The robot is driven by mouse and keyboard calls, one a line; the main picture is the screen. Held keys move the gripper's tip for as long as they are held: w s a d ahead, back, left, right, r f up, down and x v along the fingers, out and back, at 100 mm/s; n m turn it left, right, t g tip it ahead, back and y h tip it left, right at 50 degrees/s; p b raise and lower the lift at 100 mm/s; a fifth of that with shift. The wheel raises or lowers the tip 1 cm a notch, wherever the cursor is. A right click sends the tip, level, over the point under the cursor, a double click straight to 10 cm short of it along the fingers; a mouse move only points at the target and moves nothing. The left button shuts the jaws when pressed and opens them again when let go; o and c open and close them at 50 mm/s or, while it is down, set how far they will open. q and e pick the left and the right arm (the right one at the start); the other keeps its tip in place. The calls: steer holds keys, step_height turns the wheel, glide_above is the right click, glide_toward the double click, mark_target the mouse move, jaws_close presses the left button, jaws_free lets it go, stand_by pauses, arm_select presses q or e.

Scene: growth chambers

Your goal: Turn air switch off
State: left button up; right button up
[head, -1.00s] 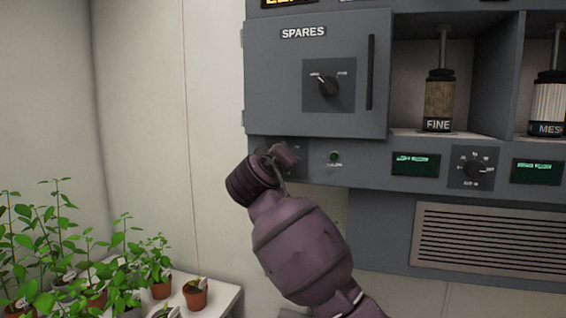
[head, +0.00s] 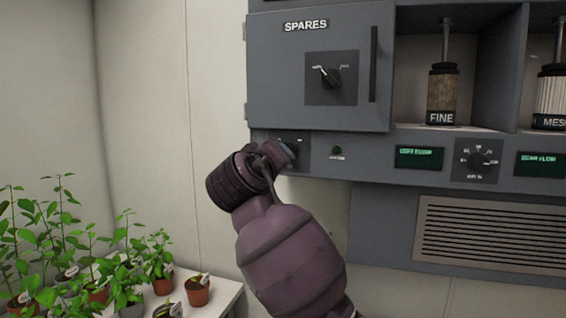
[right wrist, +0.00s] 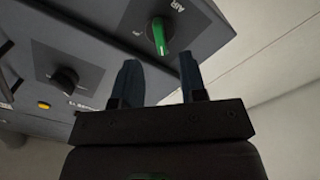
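The air switch (right wrist: 158,37) is a green knob on a dark plate in the right wrist view, with an upside-down "AIR" label beside it. My right gripper (right wrist: 158,72) is open and empty. Its two dark blue fingers point at the panel, with the knob showing in the gap beyond their tips; contact is not visible. In the head view my right gripper (head: 287,151) is at the lower left of the grey panel. It partly covers a dark plate (head: 299,137) below the SPARES door, and the green knob cannot be made out there. My left gripper is not in view.
The SPARES door (head: 275,95) has a knob (head: 330,77) and a handle. A black knob (right wrist: 65,80) shows in the wrist view. Potted plants (head: 80,260) stand at lower left.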

steer(key=v, duration=0.4)
steer(key=shift+s+a+b, duration=0.15)
steer(key=shift+s+b, duration=0.2)
steer(key=shift+b, duration=0.05)
steer(key=a+r+n+t+y, duration=0.2)
steer(key=a+r+t+y, duration=0.15)
steer(key=y, duration=0.25)
steer(key=d+f+m+g+y, duration=0.1)
steer(key=d+f, duration=0.5)
steer(key=f, duration=0.5)
steer(key=s+d+f+m+y, duration=0.1)
steer(key=d+f+y, duration=0.1)
steer(key=d+f, duration=0.65)
steer(key=d+f+m+g+y, duration=0.1)
steer(key=d+f, duration=0.3)
steer(key=f, duration=0.9)
steer(key=s+d+f+m+g+h, duration=0.1)
steer(key=s+d+f+g, duration=0.1)
steer(key=s+d+f, duration=0.3)
steer(key=s+d+f+m+g+h, duration=0.1)
steer(key=s+d+f, duration=0.4)
steer(key=s+f, duration=0.9)
steer(key=s+d+f+m+g+h, duration=0.1)
steer(key=s+d+f+g, duration=0.3)
steer(key=s+f, duration=0.6)
steer(key=shift+d+f+m+h, duration=0.3)
steer(key=shift+d+f+h, duration=0.3)
steer(key=shift+d+h, duration=0.25)
